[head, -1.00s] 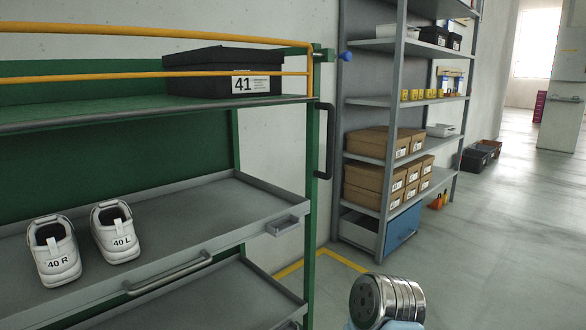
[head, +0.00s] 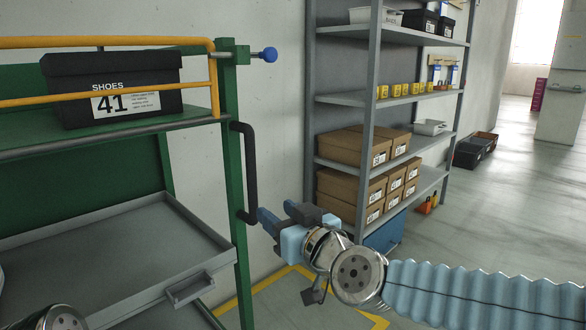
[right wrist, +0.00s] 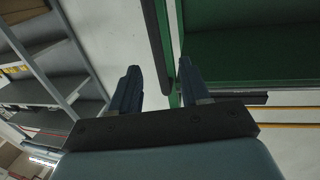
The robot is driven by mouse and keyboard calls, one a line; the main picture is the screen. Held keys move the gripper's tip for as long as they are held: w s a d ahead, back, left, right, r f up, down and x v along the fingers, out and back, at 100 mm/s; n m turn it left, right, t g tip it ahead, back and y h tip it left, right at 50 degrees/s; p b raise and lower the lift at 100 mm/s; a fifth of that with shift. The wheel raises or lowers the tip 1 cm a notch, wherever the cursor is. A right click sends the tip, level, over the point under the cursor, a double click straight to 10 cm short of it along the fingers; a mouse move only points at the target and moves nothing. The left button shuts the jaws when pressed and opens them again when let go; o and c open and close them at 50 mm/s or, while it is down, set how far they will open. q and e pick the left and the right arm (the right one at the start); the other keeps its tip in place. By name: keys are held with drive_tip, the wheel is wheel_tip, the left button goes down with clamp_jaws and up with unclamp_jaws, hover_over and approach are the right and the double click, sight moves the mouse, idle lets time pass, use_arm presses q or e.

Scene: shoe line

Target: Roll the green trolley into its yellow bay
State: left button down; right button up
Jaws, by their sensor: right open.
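The green trolley (head: 237,200) stands at the left in the head view, with an upright black handle (head: 250,165) on its near-right post. My right gripper (head: 264,217) is open at the lower end of this handle. In the right wrist view the handle (right wrist: 155,40) runs down toward the gap between the open fingers (right wrist: 162,80). I cannot tell whether they touch it. Yellow floor lines (head: 292,274) of the bay show behind and below my right gripper, partly hidden by my arm. My left gripper is out of view.
A black shoe box marked 41 (head: 118,88) sits on the trolley's top shelf behind a yellow rail (head: 90,42). A grey rack (head: 372,110) with brown boxes (head: 350,192) stands against the wall beyond. Open floor (head: 500,220) lies to the right.

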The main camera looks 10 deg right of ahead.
sight(254, 180)
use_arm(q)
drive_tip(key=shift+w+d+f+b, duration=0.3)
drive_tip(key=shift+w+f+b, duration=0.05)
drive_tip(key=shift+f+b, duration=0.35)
use_arm(e)
drive_tip(key=x, duration=0.4)
drive_tip(key=r+x, duration=0.1)
drive_tip(key=x, duration=0.3)
drive_tip(key=r+x, duration=0.1)
drive_tip(key=x, duration=0.4)
drive_tip(key=shift+w+d+r, duration=0.2)
drive_tip(key=shift+w+d, duration=0.1)
drive_tip(key=shift+w, duration=0.05)
drive_tip(key=shift+c, duration=0.4)
clamp_jaws()
